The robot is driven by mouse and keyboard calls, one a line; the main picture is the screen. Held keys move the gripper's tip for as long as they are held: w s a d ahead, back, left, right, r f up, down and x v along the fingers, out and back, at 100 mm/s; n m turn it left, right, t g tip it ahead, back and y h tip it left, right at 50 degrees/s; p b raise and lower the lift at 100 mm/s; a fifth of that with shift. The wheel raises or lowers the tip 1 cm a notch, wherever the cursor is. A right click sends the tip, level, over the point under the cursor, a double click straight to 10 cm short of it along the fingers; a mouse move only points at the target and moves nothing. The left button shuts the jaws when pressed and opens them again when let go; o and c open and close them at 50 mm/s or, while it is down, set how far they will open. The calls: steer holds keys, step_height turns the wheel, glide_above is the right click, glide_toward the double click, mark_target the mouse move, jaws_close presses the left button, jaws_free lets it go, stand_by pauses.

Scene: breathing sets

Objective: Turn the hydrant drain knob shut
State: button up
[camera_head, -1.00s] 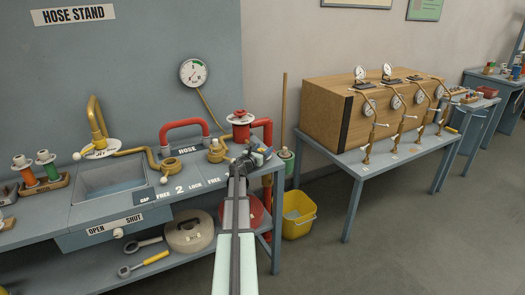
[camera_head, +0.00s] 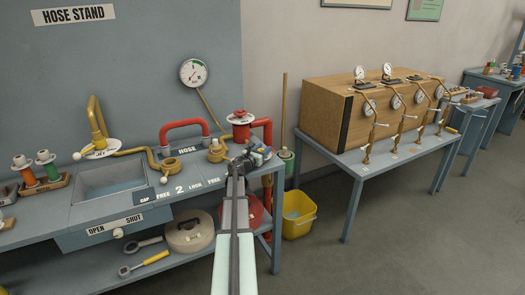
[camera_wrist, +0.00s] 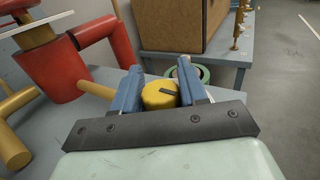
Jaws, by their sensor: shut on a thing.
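The drain knob (camera_wrist: 160,95) is a yellow round cap with a dark mark on its face, seen in the wrist view between the two blue fingers. My gripper (camera_wrist: 157,88) is shut on it, one finger on each side. A brass pipe stub (camera_wrist: 97,90) lies just left of the fingers. The red hydrant (camera_wrist: 62,68) stands to the left in the wrist view, and its upper part also shows in the head view (camera_head: 240,132). In the head view my gripper (camera_head: 256,156) is at the hydrant's foot, and the arm hides the knob.
The blue bench (camera_head: 120,205) holds a sink (camera_head: 112,176), a red hose handle (camera_head: 184,127) and brass fittings. A yellow bucket (camera_head: 299,214) stands on the floor to the right. A wooden box with gauges (camera_head: 335,105) sits on another table at the right.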

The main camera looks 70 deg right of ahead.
steer(key=shift+s+m+g+y, duration=0.15)
steer(key=shift+m+g+y, duration=0.55)
steer(key=shift+m+g, duration=0.9)
steer(key=shift+n+g, duration=0.3)
steer(key=o, duration=1)
steer(key=shift+c, duration=0.2)
step_height(320, 180, up, 10)
steer(key=shift+a, duration=0.15)
